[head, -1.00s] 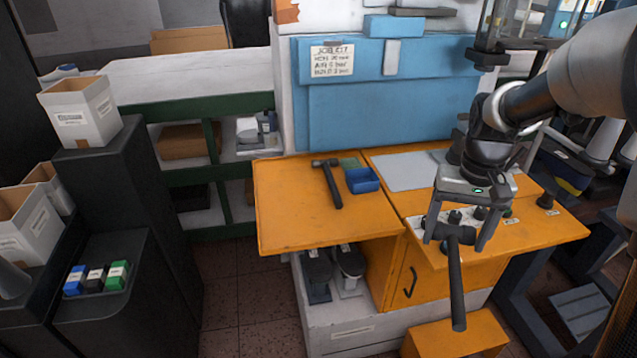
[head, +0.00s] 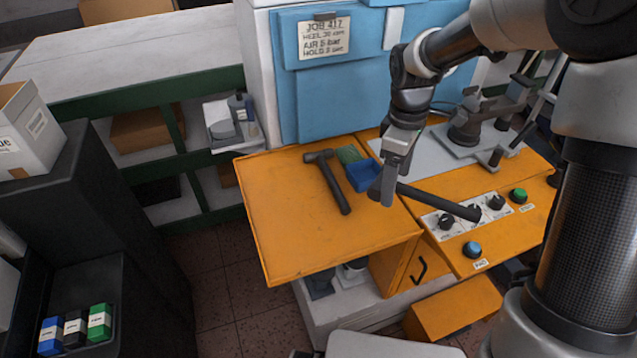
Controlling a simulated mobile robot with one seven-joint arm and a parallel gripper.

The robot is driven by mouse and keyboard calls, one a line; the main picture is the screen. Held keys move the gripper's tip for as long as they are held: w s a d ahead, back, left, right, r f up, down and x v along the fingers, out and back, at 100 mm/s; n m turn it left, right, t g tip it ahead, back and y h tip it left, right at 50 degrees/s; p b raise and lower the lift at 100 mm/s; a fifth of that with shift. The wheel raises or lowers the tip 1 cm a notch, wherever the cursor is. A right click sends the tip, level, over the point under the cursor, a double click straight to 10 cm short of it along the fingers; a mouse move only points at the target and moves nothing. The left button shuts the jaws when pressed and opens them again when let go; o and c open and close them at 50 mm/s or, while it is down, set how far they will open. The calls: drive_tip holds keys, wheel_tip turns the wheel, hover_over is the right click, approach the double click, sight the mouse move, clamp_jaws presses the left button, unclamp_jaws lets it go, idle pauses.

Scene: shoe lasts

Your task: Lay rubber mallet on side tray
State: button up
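My gripper (head: 388,188) is in the head view, above the right part of the orange side tray (head: 300,240). It is closed around the head end of a dark mallet, the rubber mallet by its look. Its black handle (head: 440,203) sticks out to the right over the control panel. The gripper hides most of the mallet's head. The mallet appears held above the surface. A second dark hammer (head: 329,183) lies on the tray, head toward the back.
The front left of the tray is bare. Knobs and a blue button (head: 472,249) are on the panel to the right. A dark stand (head: 95,200) is at the left.

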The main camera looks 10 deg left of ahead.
drive_tip(key=s+a+r+n+p, duration=0.2)
drive_tip(key=a+n+p, duration=0.4)
drive_tip(key=a+n, duration=1.7)
drive_tip(key=d+f+n, duration=0.1)
drive_tip(key=f, duration=0.1)
drive_tip(key=d+f+n, duration=0.1)
drive_tip(key=d+n, duration=0.1)
drive_tip(key=d+f+n, duration=0.1)
drive_tip(key=f+n, duration=0.1)
drive_tip(key=shift+s+d+f+t+y, duration=0.15)
drive_tip(key=shift+s+f+t+y, duration=0.15)
drive_tip(key=shift+y, duration=0.1)
drive_tip(key=shift+f+b, duration=0.35)
drive_tip(key=shift+f, duration=1.95)
drive_tip(key=shift+f, duration=0.1)
drive_tip(key=o, duration=1.3)
wheel_tip(320, 180, up, 12)
drive_tip(key=shift+s+d+r+p, duration=0.1)
drive_tip(key=shift+s+d+p, duration=0.05)
drive_tip(key=shift+p, duration=0.45)
